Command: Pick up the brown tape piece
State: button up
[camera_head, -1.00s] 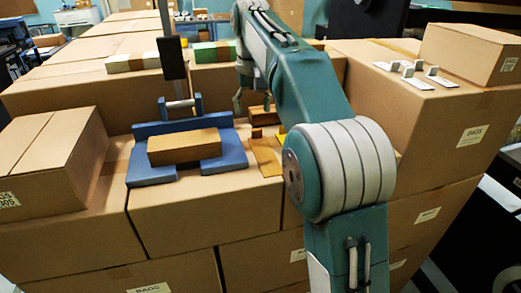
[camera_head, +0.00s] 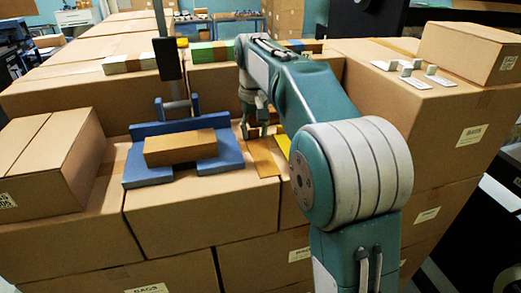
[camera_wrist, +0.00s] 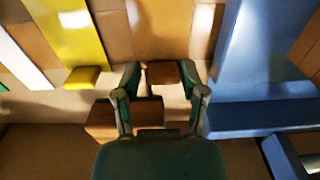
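The small brown tape piece (camera_wrist: 162,72) lies at the near end of a flat brown strip in the wrist view. My gripper (camera_wrist: 160,73) is around it, one finger on each side. The fingers are apart. The right fingertip is very near the piece, and a narrow gap shows at the left one. In the head view my gripper (camera_head: 256,131) is low over the box top, at the far end of the brown strip (camera_head: 263,157). It mostly hides the piece there.
A blue stand (camera_head: 232,154) bearing a brown block (camera_head: 180,148) is left of the gripper. A yellow strip (camera_wrist: 70,30) with a small yellow piece (camera_wrist: 82,76) lies on the other side. Another brown block (camera_wrist: 105,118) sits close by the left finger.

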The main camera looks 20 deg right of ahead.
jog(key=shift+c, duration=1)
jog(key=shift+a, duration=0.2)
jog(key=shift+r, duration=0.1)
